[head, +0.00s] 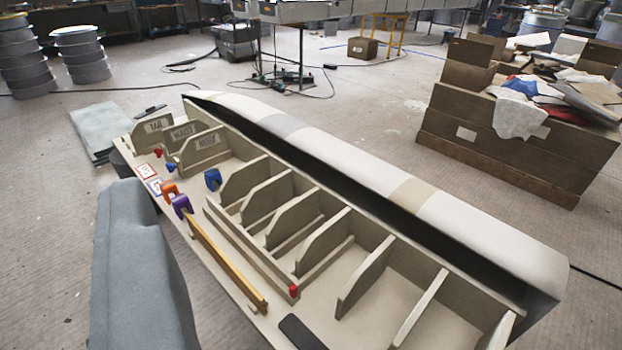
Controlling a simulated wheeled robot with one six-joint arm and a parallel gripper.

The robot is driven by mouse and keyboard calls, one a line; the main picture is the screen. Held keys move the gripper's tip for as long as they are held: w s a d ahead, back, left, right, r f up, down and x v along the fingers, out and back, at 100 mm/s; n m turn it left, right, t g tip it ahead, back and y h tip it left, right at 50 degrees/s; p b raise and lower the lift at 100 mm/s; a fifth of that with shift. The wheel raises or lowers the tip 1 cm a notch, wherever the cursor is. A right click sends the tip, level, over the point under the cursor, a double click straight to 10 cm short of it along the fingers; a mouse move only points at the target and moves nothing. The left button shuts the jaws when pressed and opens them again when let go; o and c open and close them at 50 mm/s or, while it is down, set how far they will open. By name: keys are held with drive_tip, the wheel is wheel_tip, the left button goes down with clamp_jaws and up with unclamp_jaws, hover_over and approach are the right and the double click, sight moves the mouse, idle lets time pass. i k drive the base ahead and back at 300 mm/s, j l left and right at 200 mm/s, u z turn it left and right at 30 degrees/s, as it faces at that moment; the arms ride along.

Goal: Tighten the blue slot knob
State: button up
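Several blue pieces show on the pale mould bench (232,283). My gripper is not in view.
Orange (169,190) and purple (180,205) clamps stand near a yellow bar (226,263). A red knob (294,291) is at a rail's end. A long white mould (390,185) runs behind the ribs. A grey block-like shape (140,275) fills the lower left. A wooden crate (500,150) stands right.

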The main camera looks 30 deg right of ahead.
sight(170, 167)
drive_tip(key=i+j, duration=0.6)
drive_tip(key=j, duration=0.2)
drive_tip(key=i+j+z, duration=0.1)
drive_tip(key=i+j, duration=0.55)
drive_tip(key=j, duration=0.2)
drive_tip(key=i+l, duration=0.1)
drive_tip(key=i, duration=0.25)
drive_tip(key=i+l, duration=0.1)
drive_tip(key=i, duration=0.3)
drive_tip(key=l+z, duration=0.05)
